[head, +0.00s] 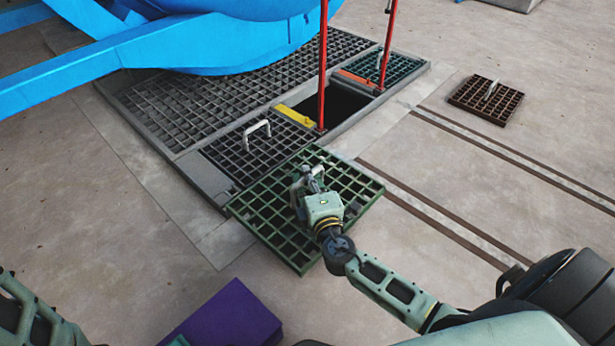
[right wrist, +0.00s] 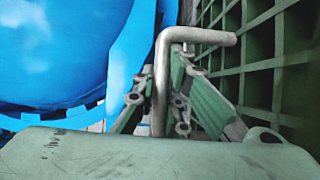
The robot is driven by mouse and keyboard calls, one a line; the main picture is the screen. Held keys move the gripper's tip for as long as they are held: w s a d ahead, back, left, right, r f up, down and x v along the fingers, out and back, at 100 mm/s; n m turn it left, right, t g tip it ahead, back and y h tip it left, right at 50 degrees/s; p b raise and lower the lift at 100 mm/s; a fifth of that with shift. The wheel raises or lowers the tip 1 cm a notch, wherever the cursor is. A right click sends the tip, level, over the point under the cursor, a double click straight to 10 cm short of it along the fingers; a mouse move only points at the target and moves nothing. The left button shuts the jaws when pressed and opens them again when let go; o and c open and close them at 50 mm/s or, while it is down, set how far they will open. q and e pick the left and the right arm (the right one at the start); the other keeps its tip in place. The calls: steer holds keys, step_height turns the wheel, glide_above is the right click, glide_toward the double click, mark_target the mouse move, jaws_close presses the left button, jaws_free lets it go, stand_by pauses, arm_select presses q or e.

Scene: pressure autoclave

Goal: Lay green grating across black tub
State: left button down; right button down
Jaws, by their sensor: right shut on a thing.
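The green grating (head: 264,241) is a square lattice in the lower middle of the head view, overlapping the near corner of the floor frame. My right gripper (head: 311,183) is shut on its metal handle. In the right wrist view the bent grey handle (right wrist: 161,85) runs between the fingers (right wrist: 160,100), with the green grating (right wrist: 282,68) at the right. A black opening (head: 345,101) lies between two red posts beyond the grating; it looks like the black tub, but its inside is too dark to tell. My left gripper is out of view; only part of its arm shows.
A dark grating with a pale handle (head: 257,133) lies beside the opening. A smaller green grating (head: 394,68) lies at its far end. A brown grating (head: 487,100) lies apart on the floor. Red posts (head: 322,65) flank the opening. A blue vessel (head: 215,45) overhangs; a purple block (head: 225,318) is near.

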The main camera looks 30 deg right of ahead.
steer(key=shift+w+b, duration=0.1)
steer(key=shift+b, duration=0.2)
steer(key=c, duration=1.7)
jaws_free()
steer(key=shift+c, duration=0.2)
steer(key=shift+o, duration=0.3)
steer(key=shift+f, duration=0.1)
